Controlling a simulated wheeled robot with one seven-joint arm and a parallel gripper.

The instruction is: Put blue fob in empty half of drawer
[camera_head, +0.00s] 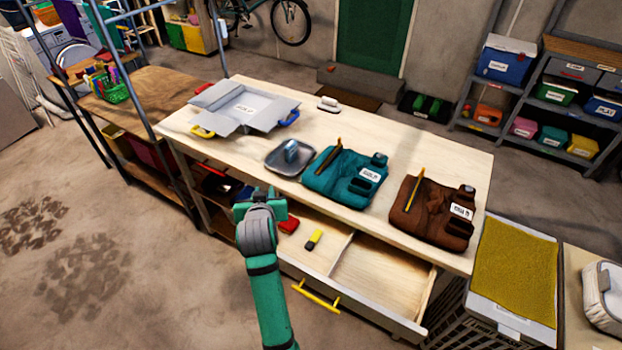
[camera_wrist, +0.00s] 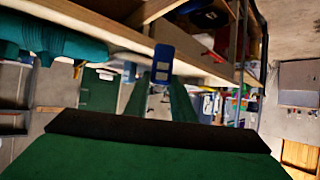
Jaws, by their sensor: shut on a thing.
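My gripper (camera_head: 259,206) is at the left end of the open drawer (camera_head: 346,246), by the table's front edge. In the wrist view, its two green fingers (camera_wrist: 160,95) are closed on a blue fob (camera_wrist: 162,64) at the tips. The fob is hidden in the head view. A divider splits the drawer. The left half holds a red item (camera_head: 289,225) and a yellow-and-black item (camera_head: 314,240). The right half (camera_head: 380,278) is empty. The yellow handle (camera_head: 316,297) is on the drawer's front.
A crate with a yellow top (camera_head: 515,262) stands right of the table. The floor in front is clear.

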